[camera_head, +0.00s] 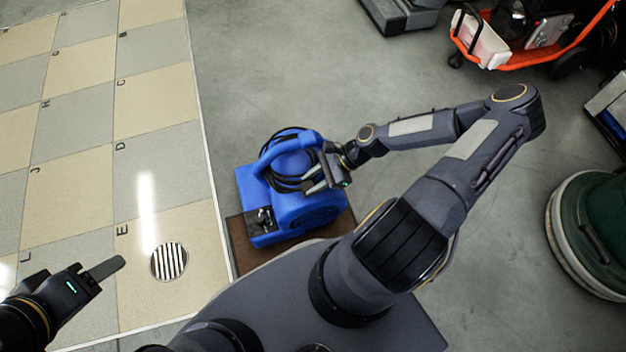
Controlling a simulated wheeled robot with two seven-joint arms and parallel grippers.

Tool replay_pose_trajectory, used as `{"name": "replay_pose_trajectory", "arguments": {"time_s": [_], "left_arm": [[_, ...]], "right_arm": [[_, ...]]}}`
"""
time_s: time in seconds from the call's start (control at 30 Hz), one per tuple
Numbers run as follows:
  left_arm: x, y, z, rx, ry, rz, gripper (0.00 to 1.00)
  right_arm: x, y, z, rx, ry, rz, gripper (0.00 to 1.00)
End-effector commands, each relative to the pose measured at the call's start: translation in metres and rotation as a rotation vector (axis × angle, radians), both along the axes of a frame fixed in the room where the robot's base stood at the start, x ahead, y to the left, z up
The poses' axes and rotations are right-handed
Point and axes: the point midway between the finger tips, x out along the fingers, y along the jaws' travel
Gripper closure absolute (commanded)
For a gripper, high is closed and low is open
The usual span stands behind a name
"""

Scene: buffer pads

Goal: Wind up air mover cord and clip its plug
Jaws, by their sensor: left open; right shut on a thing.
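The blue air mover (305,212) sits on a brown mat right of the tiled floor panel. Its black cord (277,179) lies in several loops around the blue handle (283,148) on top. My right gripper (316,176) is at the right side of the loops and is shut on the cord there. The gripped part is small and mostly hidden by the fingers, and I cannot make out the plug. My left gripper (84,267) is open and empty at the lower left, well away from the air mover.
The brown mat (246,262) lies beside the edge of the tiled panel (82,155), which has a round striped drain (169,262). A green round machine (597,225) stands at the right, and an orange-framed cart (520,62) at the top right. Grey floor between is clear.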

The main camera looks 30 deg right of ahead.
Motion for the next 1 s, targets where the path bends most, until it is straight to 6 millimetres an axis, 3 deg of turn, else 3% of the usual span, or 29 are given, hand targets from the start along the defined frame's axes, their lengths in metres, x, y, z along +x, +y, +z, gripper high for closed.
{"name": "replay_pose_trajectory", "arguments": {"time_s": [0.93, 0.97, 1.0], "left_arm": [[0.0, 0.0, 0.0007, 0.0, 0.0, 0.0, 0.48], [0.0, 0.0, 0.0007, 0.0, 0.0, 0.0, 0.48], [0.0, 0.0, 0.0007, 0.0, 0.0, 0.0, 0.48]], "right_arm": [[0.0002, -0.0004, -0.0058, -0.001, 0.0, -0.001, 1.0], [0.0003, -0.0004, -0.0058, -0.001, 0.0, -0.001, 0.64], [0.0002, -0.0004, -0.0058, -0.001, 0.0, -0.001, 0.59]]}}
